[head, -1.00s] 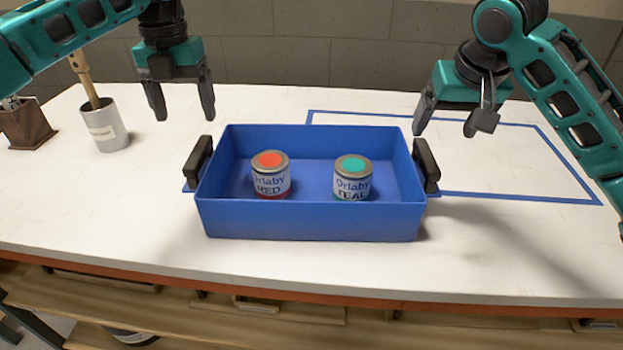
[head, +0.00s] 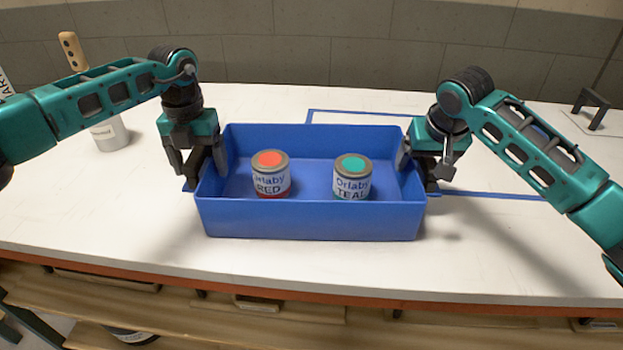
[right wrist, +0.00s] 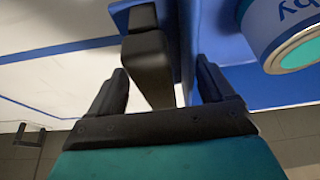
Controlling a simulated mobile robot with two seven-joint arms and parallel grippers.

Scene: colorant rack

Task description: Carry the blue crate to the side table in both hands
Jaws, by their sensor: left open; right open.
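The blue crate (head: 305,221) sits on the white table, with a red-topped can (head: 270,176) and a teal-topped can (head: 351,178) standing upright inside. My left gripper (head: 197,176) points down, open, at the crate's left end and hides most of that handle. My right gripper (head: 424,176) points down, open, at the crate's right end. In the right wrist view, the black right handle (right wrist: 150,68) lies between the open fingers of my right gripper (right wrist: 162,92), with a visible gap. The crate wall and part of a can also show there.
The white table (head: 120,220) has a blue tape outline behind and right of the crate, partly hidden by my right arm. A grey pot (head: 110,134) with a wooden-handled tool stands at the left. A small black stand (head: 592,106) is at the back right.

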